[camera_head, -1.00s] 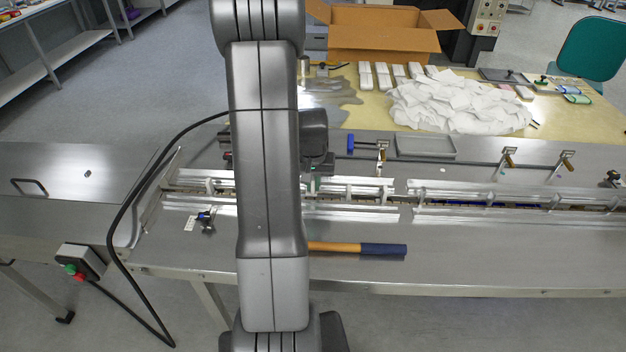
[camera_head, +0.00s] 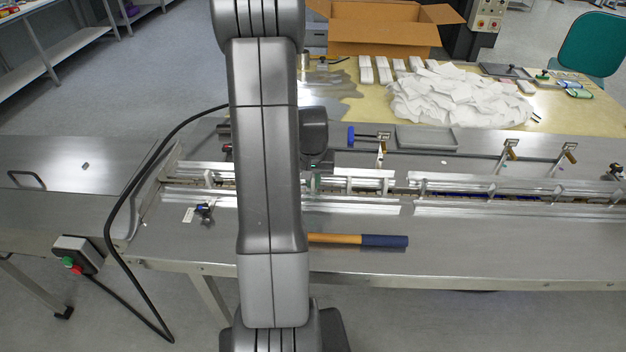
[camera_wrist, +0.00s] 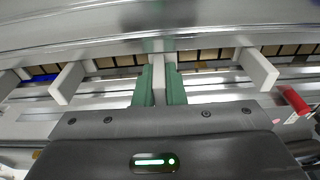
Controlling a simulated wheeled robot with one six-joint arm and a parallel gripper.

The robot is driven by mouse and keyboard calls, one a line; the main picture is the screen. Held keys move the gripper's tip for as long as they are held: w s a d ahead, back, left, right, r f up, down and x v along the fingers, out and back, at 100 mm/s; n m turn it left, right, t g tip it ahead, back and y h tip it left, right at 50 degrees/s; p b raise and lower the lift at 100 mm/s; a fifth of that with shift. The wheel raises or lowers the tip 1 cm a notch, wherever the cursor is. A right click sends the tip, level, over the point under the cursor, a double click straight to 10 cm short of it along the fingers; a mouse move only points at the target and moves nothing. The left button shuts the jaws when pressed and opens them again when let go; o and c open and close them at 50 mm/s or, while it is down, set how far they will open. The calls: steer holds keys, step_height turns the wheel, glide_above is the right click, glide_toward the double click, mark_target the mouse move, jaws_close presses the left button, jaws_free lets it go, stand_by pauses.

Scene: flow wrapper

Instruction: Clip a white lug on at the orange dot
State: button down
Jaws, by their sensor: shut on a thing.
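My gripper's green fingers (camera_wrist: 159,85) are shut on a white lug (camera_wrist: 158,68) in the wrist view, with the lug upright between them at the conveyor channel. I cannot tell whether the lug touches the chain. A white lug (camera_wrist: 68,84) stands to the left and another white lug (camera_wrist: 259,69) to the right, both apart from my fingers. In the head view my arm hides much of the gripper; a bit of green finger (camera_head: 315,183) shows at the channel. I cannot make out an orange dot in either view.
Metal guide rails (camera_head: 450,180) run along both sides of the channel. A grey tray (camera_head: 427,138) and clamp posts stand behind the rails. A red-handled part (camera_wrist: 293,99) is close on the right.

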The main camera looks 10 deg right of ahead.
steer(key=shift+s+a+f, duration=0.1)
steer(key=shift+s+f, duration=0.25)
steer(key=shift+f, duration=0.1)
steer(key=c, duration=1.5)
jaws_free()
steer(key=shift+o, duration=0.5)
steer(key=shift+w+r, duration=0.15)
steer(key=shift+r, duration=0.4)
step_height(320, 180, up, 14)
steer(key=s, duration=0.1)
steer(key=shift+s+a+f, duration=0.15)
steer(key=shift+s+f, duration=0.05)
steer(key=shift+f, duration=0.05)
